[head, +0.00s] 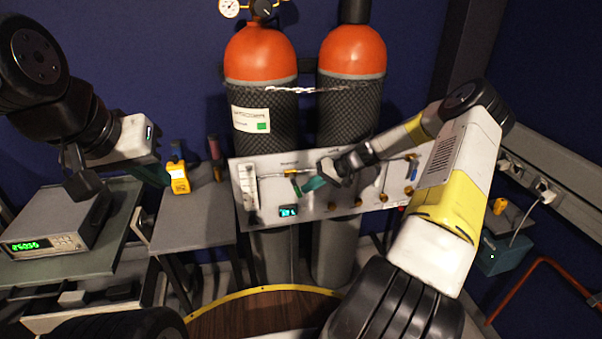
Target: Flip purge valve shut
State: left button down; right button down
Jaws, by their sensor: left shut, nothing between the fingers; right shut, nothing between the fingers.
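A white valve panel (262,198) stands in front of the gas cylinders. It carries brass fittings, a small blue-lit display (288,211) and a valve with a green handle (295,187) hanging downward at a slant. The panel labels are too small to read, so I cannot tell for sure which valve is the purge valve. My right gripper (312,186) is at the panel, its teal fingertips shut and empty just right of the green handle. Whether they touch it is unclear. My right forearm hides part of the panel's upper middle. My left gripper (153,173) is shut and empty, far left of the panel.
Two orange-topped gas cylinders (262,55) stand behind the panel, with a chain across them. A yellow handheld meter (178,177) is on a grey side table (190,225) by my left gripper. A bench instrument (62,235) is at far left, a teal box (500,252) at right.

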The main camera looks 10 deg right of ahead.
jog(key=shift+a+f+y, duration=0.5)
jog(key=shift+f+y, duration=0.1)
jog(key=shift+y, duration=0.3)
jog(key=shift+a+f, duration=0.1)
